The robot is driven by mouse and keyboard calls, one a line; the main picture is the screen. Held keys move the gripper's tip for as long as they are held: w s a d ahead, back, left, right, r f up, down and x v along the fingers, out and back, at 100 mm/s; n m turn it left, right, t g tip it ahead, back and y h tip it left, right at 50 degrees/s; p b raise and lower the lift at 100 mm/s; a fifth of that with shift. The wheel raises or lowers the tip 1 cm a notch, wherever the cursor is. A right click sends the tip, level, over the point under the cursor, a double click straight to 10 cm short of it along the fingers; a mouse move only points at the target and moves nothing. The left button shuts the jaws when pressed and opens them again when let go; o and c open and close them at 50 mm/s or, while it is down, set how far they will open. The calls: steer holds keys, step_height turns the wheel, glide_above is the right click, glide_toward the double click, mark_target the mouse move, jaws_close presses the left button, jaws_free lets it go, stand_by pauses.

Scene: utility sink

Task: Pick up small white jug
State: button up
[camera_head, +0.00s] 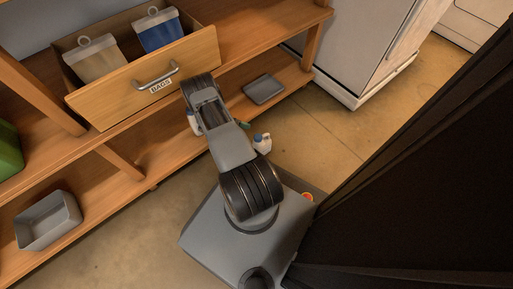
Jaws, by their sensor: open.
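A small white jug-like container with a blue cap (262,143) shows just right of my arm, at the lower shelf's front edge or on the floor; I cannot tell which. Another white container (193,123) shows to the left of my arm, partly hidden by it. I cannot tell for sure which one is the small white jug. My arm rises from my base and bends over toward the shelf. Its end is hidden behind the arm links, so my gripper is not visible.
An open wooden drawer labelled BAGS (120,92) holds white and blue bags above the lower shelf. A grey tray (264,89) lies on the shelf to the right. A grey bin (48,222) sits at lower left. A white appliance (365,50) stands at upper right. Floor between is clear.

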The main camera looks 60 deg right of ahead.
mark_target(256, 136)
steer(key=shift+b+x, duration=1.3)
steer(key=shift+x, duration=2.15)
steer(key=shift+a, duration=0.1)
jaws_close()
